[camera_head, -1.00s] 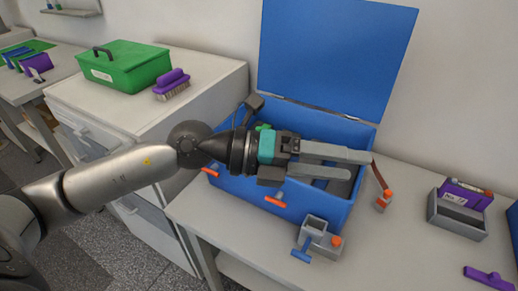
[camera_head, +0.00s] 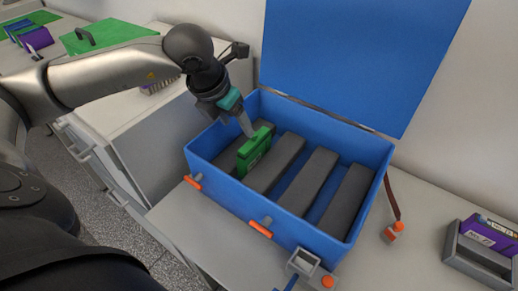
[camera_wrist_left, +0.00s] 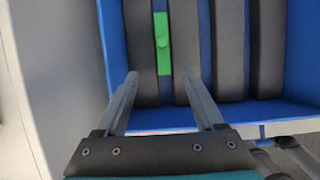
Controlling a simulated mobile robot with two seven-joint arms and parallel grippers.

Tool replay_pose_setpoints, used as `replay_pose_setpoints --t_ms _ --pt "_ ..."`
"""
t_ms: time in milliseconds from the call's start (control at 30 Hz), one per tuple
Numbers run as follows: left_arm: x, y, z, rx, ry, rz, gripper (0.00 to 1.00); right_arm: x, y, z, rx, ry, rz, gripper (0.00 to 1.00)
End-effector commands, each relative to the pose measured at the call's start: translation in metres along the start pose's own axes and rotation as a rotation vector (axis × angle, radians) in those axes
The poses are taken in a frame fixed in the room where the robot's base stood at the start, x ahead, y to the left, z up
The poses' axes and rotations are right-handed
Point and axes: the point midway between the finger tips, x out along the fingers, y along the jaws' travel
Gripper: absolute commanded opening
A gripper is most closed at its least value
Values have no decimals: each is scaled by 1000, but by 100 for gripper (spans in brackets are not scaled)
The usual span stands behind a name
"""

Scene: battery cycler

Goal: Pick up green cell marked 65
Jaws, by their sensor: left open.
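The green cell (camera_head: 253,152) stands upright in a slot between grey foam dividers, toward the left side of the open blue case (camera_head: 222,192). Its number is too small to read. In the left wrist view the green cell (camera_wrist_left: 162,42) shows from above as a narrow strip ahead of the fingers. My left gripper (camera_head: 247,128) points down at the case from the upper left, close to the cell's top. In the wrist view its two fingers (camera_wrist_left: 162,75) are spread and empty, in line with the cell on either side. My right gripper is not in view.
The case's blue lid (camera_head: 365,55) stands open behind. Grey dividers (camera_head: 306,183) fill the case. Orange latches (camera_head: 260,229) stick out in front. A grey holder with a purple cell (camera_head: 487,236) and an orange-capped connector (camera_head: 394,232) lie to the right.

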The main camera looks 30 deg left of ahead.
Motion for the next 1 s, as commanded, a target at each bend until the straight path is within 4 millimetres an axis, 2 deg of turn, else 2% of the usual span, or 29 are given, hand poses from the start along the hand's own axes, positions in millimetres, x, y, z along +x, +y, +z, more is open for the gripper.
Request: replay_pose_setpoints --t_ms 33,100,300,400,567,900,1000 --pt "13 -2 -2 1 5 -3 70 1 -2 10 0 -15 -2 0" --pt "29 -2 -2 -1 5 -5 70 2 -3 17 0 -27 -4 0" --pt "68 -2 -1 0 3 -4 70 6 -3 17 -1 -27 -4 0" --pt "79 -2 0 0 2 -4 70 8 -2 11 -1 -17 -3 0" --pt "87 -2 0 2 1 -3 70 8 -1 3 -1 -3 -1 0" --pt "131 -6 4 1 2 -4 70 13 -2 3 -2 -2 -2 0" --pt "136 -7 5 2 1 -4 70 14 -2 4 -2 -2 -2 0"
